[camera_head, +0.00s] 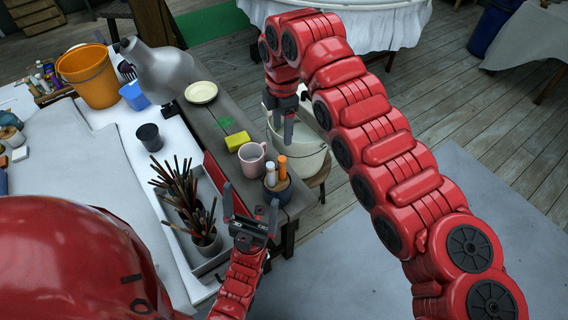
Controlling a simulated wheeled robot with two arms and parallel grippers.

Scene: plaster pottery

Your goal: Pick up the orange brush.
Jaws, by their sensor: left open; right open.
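The orange brush (282,169) stands upright in a small dark cup (279,192) near the right edge of the grey bench. A pale brush with a blue part (270,173) stands beside it on the left. My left gripper (250,203) is open and empty, its fingers pointing up the picture, just below and left of the cup. My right gripper (280,125) is open and empty, pointing down above the cup and the orange brush in the picture. The orange brush's lower end is hidden in the cup.
A pink mug (252,159) and a yellow sponge (237,142) stand close to the cup. A pot of many thin tools (203,238) is left of my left gripper. A white bucket (305,150) stands behind the cup.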

